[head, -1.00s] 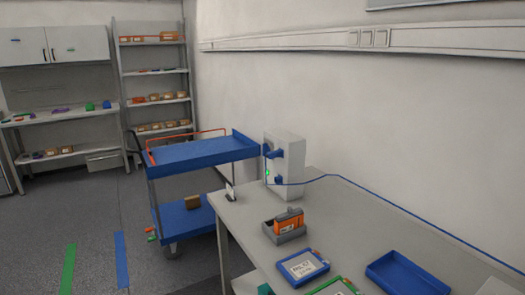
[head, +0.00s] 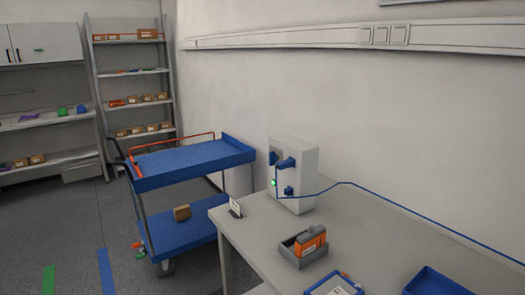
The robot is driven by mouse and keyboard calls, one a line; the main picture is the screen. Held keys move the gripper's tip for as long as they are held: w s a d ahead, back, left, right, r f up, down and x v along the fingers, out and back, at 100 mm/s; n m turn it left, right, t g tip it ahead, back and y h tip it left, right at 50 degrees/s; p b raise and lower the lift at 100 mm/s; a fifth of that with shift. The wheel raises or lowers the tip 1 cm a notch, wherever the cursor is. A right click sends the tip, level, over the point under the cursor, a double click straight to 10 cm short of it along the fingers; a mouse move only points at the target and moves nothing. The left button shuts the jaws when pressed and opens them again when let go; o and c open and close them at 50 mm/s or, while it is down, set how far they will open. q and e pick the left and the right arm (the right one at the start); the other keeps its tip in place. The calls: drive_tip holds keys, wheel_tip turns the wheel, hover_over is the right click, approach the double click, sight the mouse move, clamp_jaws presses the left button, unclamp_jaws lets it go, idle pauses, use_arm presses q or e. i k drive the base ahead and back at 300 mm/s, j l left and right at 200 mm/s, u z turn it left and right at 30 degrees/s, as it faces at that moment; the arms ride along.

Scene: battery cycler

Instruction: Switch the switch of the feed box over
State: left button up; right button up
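The feed box is a light grey box (head: 303,165) standing on the far end of the grey table, near the wall. Its front carries a blue switch handle (head: 286,163) near the top, a small green light (head: 274,183) and a blue plug (head: 289,190) lower down. The switch handle juts out from the front; its exact setting is too small to tell. A blue cable runs from the box along the wall to the right. Neither of my grippers is in the head view.
The grey table (head: 240,230) bears a grey holder (head: 290,252) with an orange battery (head: 311,241), a blue-framed tray (head: 335,285), a blue bin (head: 435,283) and a small white card (head: 235,208). A blue cart (head: 190,162) stands left of the table. Floor is free at the left front.

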sight(273, 156)
drive_tip(key=i+j+z, duration=0.1)
drive_tip(key=j, duration=0.25)
drive_tip(key=i+j, duration=0.25)
drive_tip(key=i+j+z, duration=0.15)
drive_tip(key=j, duration=0.35)
drive_tip(key=i+j, duration=0.2)
drive_tip(key=j, duration=0.15)
drive_tip(key=i+j+z, duration=0.15)
drive_tip(key=j, duration=0.25)
drive_tip(key=i+j, duration=0.15)
drive_tip(key=j, duration=0.25)
drive_tip(key=i+j+z, duration=0.15)
drive_tip(key=j, duration=0.25)
